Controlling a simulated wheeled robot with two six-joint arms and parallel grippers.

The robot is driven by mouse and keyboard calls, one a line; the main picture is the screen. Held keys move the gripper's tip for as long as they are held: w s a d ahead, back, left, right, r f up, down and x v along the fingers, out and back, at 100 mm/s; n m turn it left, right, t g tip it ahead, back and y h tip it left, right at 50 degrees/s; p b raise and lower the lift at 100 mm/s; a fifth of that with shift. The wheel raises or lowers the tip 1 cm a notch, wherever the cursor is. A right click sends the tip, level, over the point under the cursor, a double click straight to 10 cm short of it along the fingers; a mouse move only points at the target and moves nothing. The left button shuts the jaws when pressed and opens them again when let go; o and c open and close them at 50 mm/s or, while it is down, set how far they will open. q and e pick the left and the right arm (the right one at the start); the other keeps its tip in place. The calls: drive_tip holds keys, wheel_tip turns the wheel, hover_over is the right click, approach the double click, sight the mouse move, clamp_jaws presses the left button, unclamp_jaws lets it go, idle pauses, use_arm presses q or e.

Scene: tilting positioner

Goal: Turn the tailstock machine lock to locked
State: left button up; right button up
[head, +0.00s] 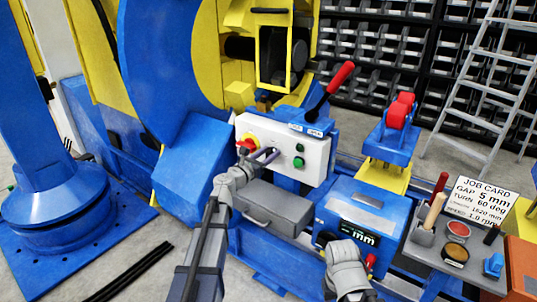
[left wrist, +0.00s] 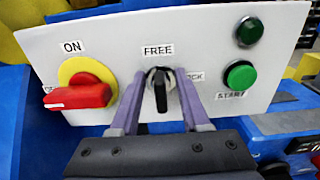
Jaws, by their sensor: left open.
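The machine lock is a small black selector knob (left wrist: 160,88) on a white control panel (head: 260,130). Its grip stands upright in the left wrist view, below the label FREE (left wrist: 158,50). A LOCK label (left wrist: 195,77) at its right is partly covered by a finger. My left gripper (left wrist: 156,100) is open, with one purple finger on each side of the knob. I cannot tell if either finger touches it. In the head view, my left gripper (head: 268,154) reaches the panel's front and largely hides the knob.
Left of the knob is a red rotary switch (left wrist: 80,94) on a yellow disc. Right of it are a green START button (left wrist: 240,75) and a dark green lamp (left wrist: 249,31). A red-handled lever (head: 340,77) rises behind the panel. A grey drawer box (head: 272,205) sits below it.

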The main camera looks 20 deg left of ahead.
use_arm(q)
clamp_jaws()
idle(0.3)
idle(0.3)
